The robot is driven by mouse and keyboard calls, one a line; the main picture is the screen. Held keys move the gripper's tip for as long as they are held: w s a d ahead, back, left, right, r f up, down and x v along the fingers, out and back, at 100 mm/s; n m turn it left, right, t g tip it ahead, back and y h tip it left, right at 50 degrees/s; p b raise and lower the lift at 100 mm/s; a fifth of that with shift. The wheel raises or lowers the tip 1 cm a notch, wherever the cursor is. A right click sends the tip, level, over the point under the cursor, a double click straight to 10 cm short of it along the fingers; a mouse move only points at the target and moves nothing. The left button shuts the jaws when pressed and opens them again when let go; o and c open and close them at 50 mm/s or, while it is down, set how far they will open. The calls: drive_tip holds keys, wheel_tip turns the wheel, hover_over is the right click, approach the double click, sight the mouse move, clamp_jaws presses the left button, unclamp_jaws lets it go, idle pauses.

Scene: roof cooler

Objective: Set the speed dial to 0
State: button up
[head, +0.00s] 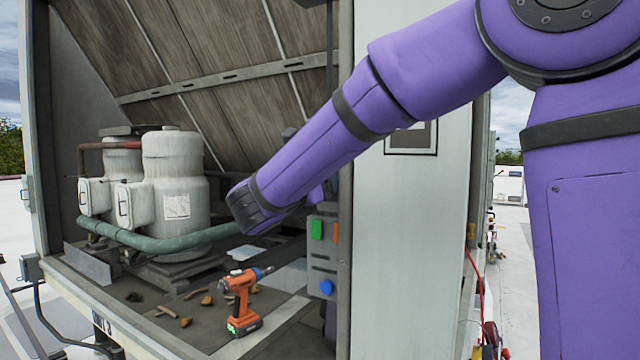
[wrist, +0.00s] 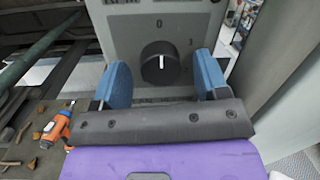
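The speed dial (wrist: 160,63) is a round black knob with a white pointer line on a grey control panel (wrist: 130,35). In the wrist view the pointer stands nearly upright, toward the 0 mark above it; a 1 mark is at its upper right. My gripper (wrist: 167,82) is open, with one blue finger on each side of the dial and clear gaps between. In the head view my gripper is hidden behind my purple arm. There the control panel (head: 322,262) shows a green button, an orange one and a blue knob; the dial is hidden.
An orange drill (head: 240,302) stands on the cooler floor below the panel, with wood scraps (head: 185,320) beside it. Grey compressors (head: 175,185) and a green pipe (head: 150,238) are at the left. A pale cabinet wall (head: 408,220) stands right of the panel.

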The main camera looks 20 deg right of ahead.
drive_tip(key=v, duration=1.1)
idle(0.4)
